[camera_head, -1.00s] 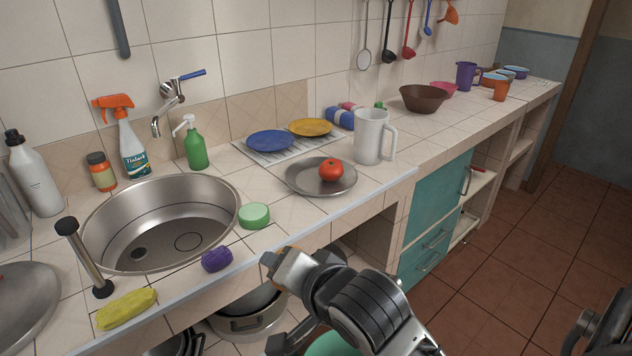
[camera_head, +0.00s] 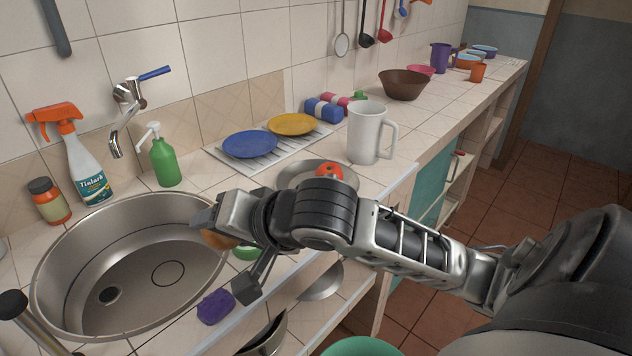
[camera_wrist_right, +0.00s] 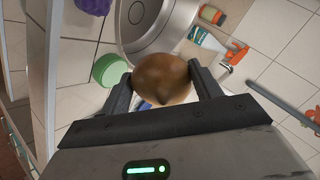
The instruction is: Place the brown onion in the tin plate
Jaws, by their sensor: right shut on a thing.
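The brown onion (camera_wrist_right: 161,80) is between the two fingers of my right gripper (camera_wrist_right: 160,85) in the wrist view. In the head view the right gripper (camera_head: 212,228) is over the right side of the sink, and only part of the onion (camera_head: 218,240) shows under it. The tin plate (camera_head: 292,172) lies on the counter behind my right arm, with a red tomato (camera_head: 330,171) in it. The arm hides the plate's near part. The onion is left of the plate and apart from it. My left gripper is not in view.
A white mug (camera_head: 366,135) stands right of the plate. A rack with a blue plate (camera_head: 250,144) and a yellow plate (camera_head: 292,124) is behind it.

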